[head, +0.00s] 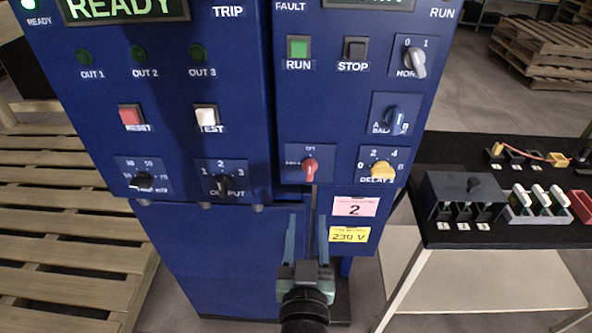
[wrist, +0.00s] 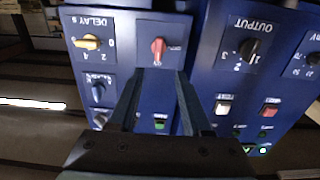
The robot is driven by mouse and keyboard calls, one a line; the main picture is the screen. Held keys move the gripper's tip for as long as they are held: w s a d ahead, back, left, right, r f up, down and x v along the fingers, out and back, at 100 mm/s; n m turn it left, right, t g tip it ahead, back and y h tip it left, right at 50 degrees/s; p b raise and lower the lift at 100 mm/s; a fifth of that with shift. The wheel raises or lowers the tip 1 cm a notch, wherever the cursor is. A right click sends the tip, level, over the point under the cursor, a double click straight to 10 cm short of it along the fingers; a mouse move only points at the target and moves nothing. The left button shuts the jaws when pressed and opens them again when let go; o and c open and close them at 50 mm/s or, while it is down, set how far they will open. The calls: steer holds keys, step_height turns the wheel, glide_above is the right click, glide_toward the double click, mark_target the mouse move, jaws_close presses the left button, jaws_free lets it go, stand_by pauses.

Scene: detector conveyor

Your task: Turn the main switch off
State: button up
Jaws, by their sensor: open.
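The red rotary switch (head: 309,168) is on a square plate low on the right blue cabinet. Its small label is hard to read, so I take it as the main switch by its red colour. Its handle stands close to upright in the head view. In the wrist view, which is upside down, the red switch (wrist: 157,50) shows just beyond the fingertips, roughly centred between them. My gripper (head: 306,222) is open and empty, below the switch in the head view. In the wrist view my gripper's (wrist: 160,76) two fingers are apart, and neither visibly touches the switch.
The yellow delay knob (head: 382,170) is close to the right. The blue knob (head: 395,118), the HORN knob (head: 415,62) and the green RUN button (head: 298,47) are above. The OUTPUT knob (head: 223,184) is to the left. A black table (head: 450,160) stands at right, pallets (head: 60,230) at left.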

mark_target(310, 173)
steer(key=w, duration=1.2)
steer(key=shift+d+r, duration=0.2)
jaws_close()
